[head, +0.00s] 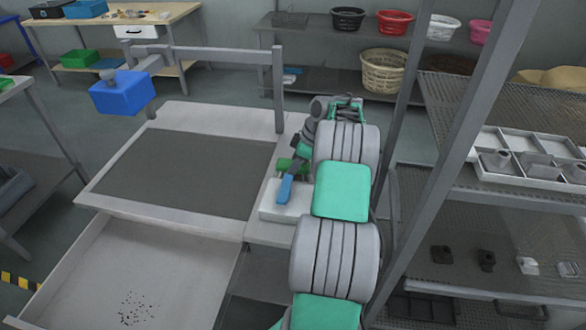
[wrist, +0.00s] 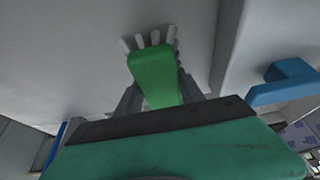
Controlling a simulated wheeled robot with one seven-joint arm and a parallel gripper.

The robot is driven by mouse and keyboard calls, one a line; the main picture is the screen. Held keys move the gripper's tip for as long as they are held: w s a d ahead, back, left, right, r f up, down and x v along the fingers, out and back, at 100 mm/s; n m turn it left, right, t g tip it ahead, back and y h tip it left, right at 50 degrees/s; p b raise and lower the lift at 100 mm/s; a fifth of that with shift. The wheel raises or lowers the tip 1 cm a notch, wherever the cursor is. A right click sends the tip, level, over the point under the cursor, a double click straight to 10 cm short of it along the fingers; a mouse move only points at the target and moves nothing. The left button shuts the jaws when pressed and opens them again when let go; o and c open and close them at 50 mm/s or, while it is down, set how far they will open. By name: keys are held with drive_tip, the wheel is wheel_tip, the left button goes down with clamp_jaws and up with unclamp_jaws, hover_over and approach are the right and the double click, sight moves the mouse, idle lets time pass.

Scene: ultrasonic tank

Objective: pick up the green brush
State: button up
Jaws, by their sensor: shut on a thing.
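The green brush (wrist: 153,75) shows in the wrist view with its pale bristles pointing away from me. My gripper (wrist: 155,95) is shut on it, with one grey finger on each side of the green body. In the head view the green brush (head: 284,164) is small and partly hidden by my arm, just above a white block at the right side of the tank. I cannot tell whether it touches the surface below.
A blue-handled thing (head: 284,190) lies close to my gripper and also shows in the wrist view (wrist: 285,82). The tank (head: 190,172) has a dark top. A blue box (head: 121,94) hangs from a grey frame. Metal shelving (head: 452,155) stands close on the right.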

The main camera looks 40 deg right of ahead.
drive_tip(key=shift+c, duration=1.2)
drive_tip(key=shift+r, duration=0.15)
drive_tip(key=shift+r+p, duration=0.3)
drive_tip(key=shift+p, duration=0.1)
drive_tip(key=shift+r+b, duration=0.3)
drive_tip(key=shift+b, duration=0.05)
drive_tip(key=s+a+r+b, duration=0.1)
drive_tip(key=s+a+r, duration=0.2)
drive_tip(key=r, duration=0.1)
drive_tip(key=s+a+r+b, duration=0.1)
drive_tip(key=s+a+r, duration=0.1)
drive_tip(key=a+r, duration=0.2)
drive_tip(key=s+a+r+b, duration=0.1)
drive_tip(key=s+a+r, duration=0.2)
drive_tip(key=a+r, duration=0.1)
drive_tip(key=shift+s, duration=0.35)
